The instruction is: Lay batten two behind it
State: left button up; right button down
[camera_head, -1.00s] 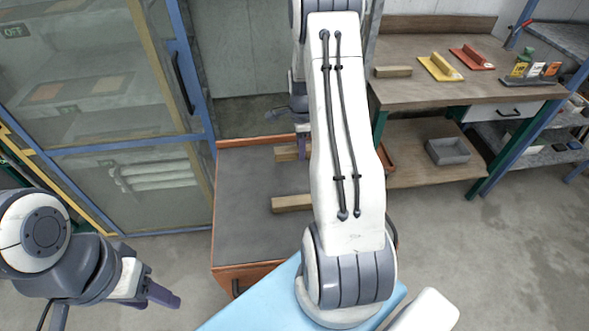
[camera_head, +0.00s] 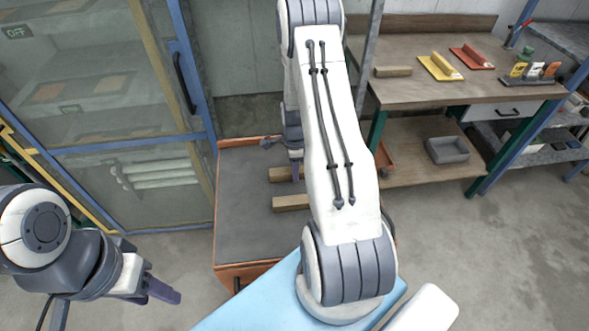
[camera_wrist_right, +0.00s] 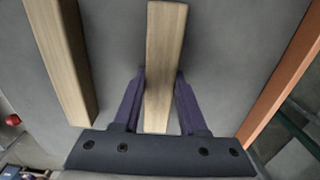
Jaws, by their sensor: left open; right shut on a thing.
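One wooden batten (camera_head: 291,203) lies on the dark top of the orange-edged cart (camera_head: 245,215); its right end is hidden behind my right arm. A second batten (camera_head: 280,174) is just behind it, roughly parallel, with a gap between them. My right gripper (camera_head: 296,173) is shut on this second batten. In the right wrist view, my gripper's purple fingers (camera_wrist_right: 159,85) are either side of the held batten (camera_wrist_right: 164,40), and the other batten (camera_wrist_right: 62,60) lies to its left. Whether the held batten touches the cart top is unclear. My left gripper (camera_head: 162,291) is open and empty, left of the cart.
A third wooden piece (camera_head: 393,71) lies on the workbench (camera_head: 420,95) at the back right, near yellow (camera_head: 440,67) and red (camera_head: 472,57) trowel-like tools. A glazed blue-framed door (camera_head: 110,90) stands left of the cart. The cart's front left top is clear.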

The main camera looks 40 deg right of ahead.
jog(key=shift+c, duration=2.2)
grip_release()
jog(key=shift+r, duration=0.25)
notch_tip(320, 180, up, 10)
jog(key=r+b, duration=0.1)
jog(key=a+r+n, duration=0.5)
jog(key=a+n, duration=0.2)
jog(key=a, duration=0.4)
jog(key=s+a+r+n, duration=0.2)
jog(key=a+n, duration=0.2)
jog(key=a, duration=0.2)
jog(key=s+a+r+n, duration=0.2)
jog(key=a+n, duration=0.2)
jog(key=a, duration=0.2)
jog(key=s+a+r+n, duration=0.1)
jog(key=s+a+n, duration=0.4)
jog(key=s+n, duration=0.3)
jog(key=s+a+r+n+y, duration=0.1)
jog(key=s+a+r+n, duration=0.1)
jog(key=s+a+n, duration=0.4)
jog(key=s+n, duration=0.2)
jog(key=s, duration=0.1)
jog(key=shift+s+r+n, duration=0.15)
jog(key=shift+n, duration=0.25)
